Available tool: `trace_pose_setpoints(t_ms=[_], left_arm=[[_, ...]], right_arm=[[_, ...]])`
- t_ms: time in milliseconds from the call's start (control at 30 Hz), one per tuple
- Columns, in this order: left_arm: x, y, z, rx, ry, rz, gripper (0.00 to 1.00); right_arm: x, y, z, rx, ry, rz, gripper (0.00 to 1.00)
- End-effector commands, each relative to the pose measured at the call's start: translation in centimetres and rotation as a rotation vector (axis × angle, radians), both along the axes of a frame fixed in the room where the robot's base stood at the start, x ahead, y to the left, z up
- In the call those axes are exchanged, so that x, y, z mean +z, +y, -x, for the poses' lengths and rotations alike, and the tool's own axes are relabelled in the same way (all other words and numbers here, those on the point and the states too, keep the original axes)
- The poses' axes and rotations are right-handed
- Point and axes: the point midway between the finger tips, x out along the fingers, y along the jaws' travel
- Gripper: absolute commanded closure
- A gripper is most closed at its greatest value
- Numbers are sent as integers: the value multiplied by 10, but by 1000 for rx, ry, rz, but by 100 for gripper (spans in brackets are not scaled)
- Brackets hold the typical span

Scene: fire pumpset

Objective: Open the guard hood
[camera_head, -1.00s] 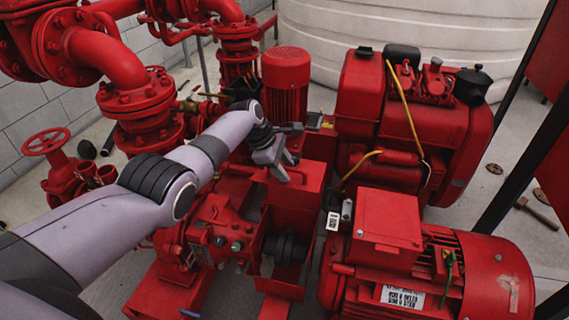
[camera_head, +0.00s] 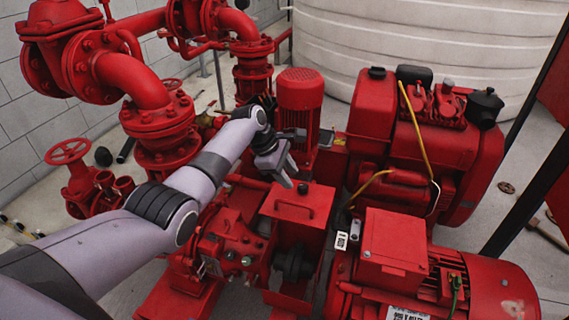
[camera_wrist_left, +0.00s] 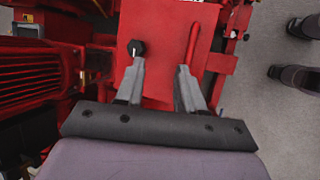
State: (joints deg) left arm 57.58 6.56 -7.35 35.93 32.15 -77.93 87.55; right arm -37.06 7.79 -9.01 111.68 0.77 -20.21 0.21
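The guard hood (camera_head: 320,205) is a red box with a flat top between the pump and the electric motor. Its top carries a red bar handle (camera_head: 296,209) and a dark knob. Its front side is open and shows a dark coupling (camera_head: 293,263). My left gripper (camera_head: 288,178) is over the hood's far edge, behind the handle, its fingers pointing down. In the left wrist view, the gripper (camera_wrist_left: 160,68) is open and empty above the hood top (camera_wrist_left: 160,25). The black knob (camera_wrist_left: 136,47) shows at the left fingertip, the handle (camera_wrist_left: 193,43) beyond the right one. My right gripper is out of view.
The red electric motor (camera_head: 490,285) is at the front right, the diesel engine (camera_head: 430,150) behind it. A vertical red motor (camera_head: 300,100) stands behind the gripper. Red pipes and valves (camera_head: 155,120) fill the left. A large white tank (camera_head: 420,40) is at the back.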

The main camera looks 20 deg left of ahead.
Motion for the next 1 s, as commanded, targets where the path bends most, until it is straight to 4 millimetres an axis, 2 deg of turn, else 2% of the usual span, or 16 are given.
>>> trace_pose_setpoints(t_ms=[200, 767, 867, 1000], left_arm=[[13, 6, 4, 1, 0, -1, 62], [14, 7, 5, 0, 0, -2, 62], [3, 8, 9, -21, -17, -20, 62], [-33, 11, 23, -104, -89, -94, 62]], right_arm=[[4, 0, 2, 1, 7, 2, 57], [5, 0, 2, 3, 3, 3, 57], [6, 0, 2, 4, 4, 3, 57], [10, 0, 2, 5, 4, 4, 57]])
